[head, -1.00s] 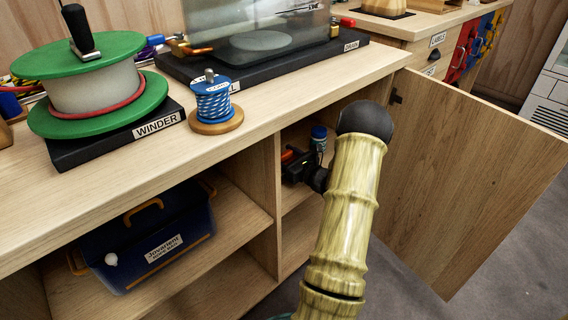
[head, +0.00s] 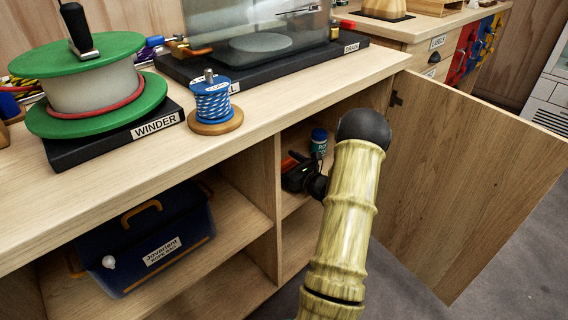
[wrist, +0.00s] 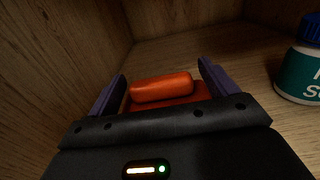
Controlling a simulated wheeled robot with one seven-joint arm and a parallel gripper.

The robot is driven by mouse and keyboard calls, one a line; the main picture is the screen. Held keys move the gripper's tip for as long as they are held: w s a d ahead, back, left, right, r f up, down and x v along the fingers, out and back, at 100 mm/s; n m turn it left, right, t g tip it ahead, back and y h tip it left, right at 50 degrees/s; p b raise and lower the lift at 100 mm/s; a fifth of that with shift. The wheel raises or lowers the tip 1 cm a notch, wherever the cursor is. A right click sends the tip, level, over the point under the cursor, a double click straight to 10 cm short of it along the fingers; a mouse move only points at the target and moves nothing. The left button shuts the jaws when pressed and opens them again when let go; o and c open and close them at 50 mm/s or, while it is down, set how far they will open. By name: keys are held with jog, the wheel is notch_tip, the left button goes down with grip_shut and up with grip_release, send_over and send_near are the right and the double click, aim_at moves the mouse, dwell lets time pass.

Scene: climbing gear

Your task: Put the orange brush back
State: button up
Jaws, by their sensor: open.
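The orange brush (wrist: 160,88) lies on a wooden shelf inside the open cabinet. In the wrist view its rounded orange handle lies crosswise between my gripper's fingers, with a flatter red-orange part beside it. My gripper (wrist: 160,75) is open, one finger at each end of the handle; I cannot tell whether either touches it. In the head view my gripper (head: 294,180) is inside the cabinet's right compartment, and only a small orange bit of the brush shows behind it. My forearm hides part of that compartment.
A teal bottle (wrist: 303,72) with a blue cap stands to the right on the same shelf; the head view shows it behind my gripper (head: 319,142). The cabinet's left wall (wrist: 50,70) is close beside my gripper. The open door (head: 465,180) is at right. A blue bin (head: 145,240) fills the left compartment.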

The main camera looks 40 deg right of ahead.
jog(key=s+p, duration=0.3)
jog(key=s, duration=0.9)
jog(key=shift+d, duration=0.45)
jog(key=shift+r+p, duration=0.1)
jog(key=shift+p, duration=0.2)
